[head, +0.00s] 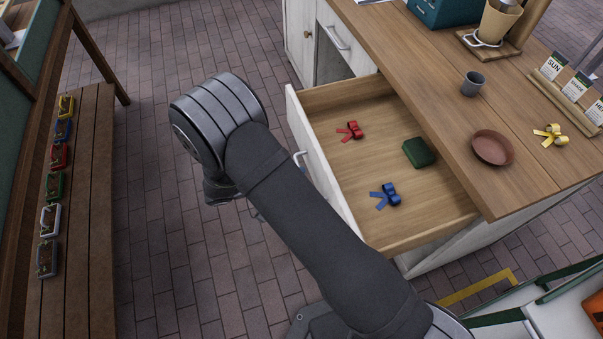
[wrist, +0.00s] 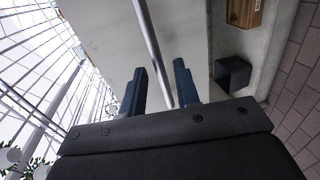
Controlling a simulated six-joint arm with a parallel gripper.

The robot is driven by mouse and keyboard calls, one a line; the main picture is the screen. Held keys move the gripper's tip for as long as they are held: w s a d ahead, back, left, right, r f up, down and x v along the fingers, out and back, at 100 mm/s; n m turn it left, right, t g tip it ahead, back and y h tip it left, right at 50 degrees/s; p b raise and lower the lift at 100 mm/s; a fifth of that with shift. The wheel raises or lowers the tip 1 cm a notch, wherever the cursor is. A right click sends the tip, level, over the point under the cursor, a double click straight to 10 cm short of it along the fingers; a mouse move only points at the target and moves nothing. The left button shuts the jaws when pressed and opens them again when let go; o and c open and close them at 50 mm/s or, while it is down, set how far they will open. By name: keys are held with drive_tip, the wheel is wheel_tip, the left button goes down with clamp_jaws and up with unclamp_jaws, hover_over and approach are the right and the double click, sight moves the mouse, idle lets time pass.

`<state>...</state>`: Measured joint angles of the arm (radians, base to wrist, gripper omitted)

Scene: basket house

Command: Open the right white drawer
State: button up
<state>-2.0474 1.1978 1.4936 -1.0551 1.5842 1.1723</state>
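The right white drawer (head: 325,170) stands pulled well out from the white cabinet in the head view, its wooden inside showing. Its metal handle (head: 301,157) is partly visible on the front; in the wrist view a metal handle bar (wrist: 149,40) runs down between my fingers. My gripper (wrist: 160,68) has its two dark blue fingers apart, one on each side of the bar, with gaps visible. I cannot tell whether either finger touches it. In the head view my arm mostly hides the gripper.
Inside the drawer lie a red bow (head: 350,131), a blue bow (head: 386,195) and a dark green block (head: 419,152). The wooden countertop (head: 440,60) holds a grey cup (head: 472,83) and a brown dish (head: 492,148). A bench (head: 85,200) stands left; brick floor between is clear.

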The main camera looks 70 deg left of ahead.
drive_tip(key=v, duration=1.4)
drive_tip(key=shift+s, duration=0.4)
drive_tip(key=shift+w, duration=0.1)
drive_tip(key=x, duration=1.7)
drive_tip(key=shift+w, duration=0.2)
drive_tip(key=shift+s, duration=0.15)
drive_tip(key=v, duration=1.7)
drive_tip(key=shift+s, duration=0.15)
drive_tip(key=x, duration=1.8)
drive_tip(key=shift+r, duration=0.15)
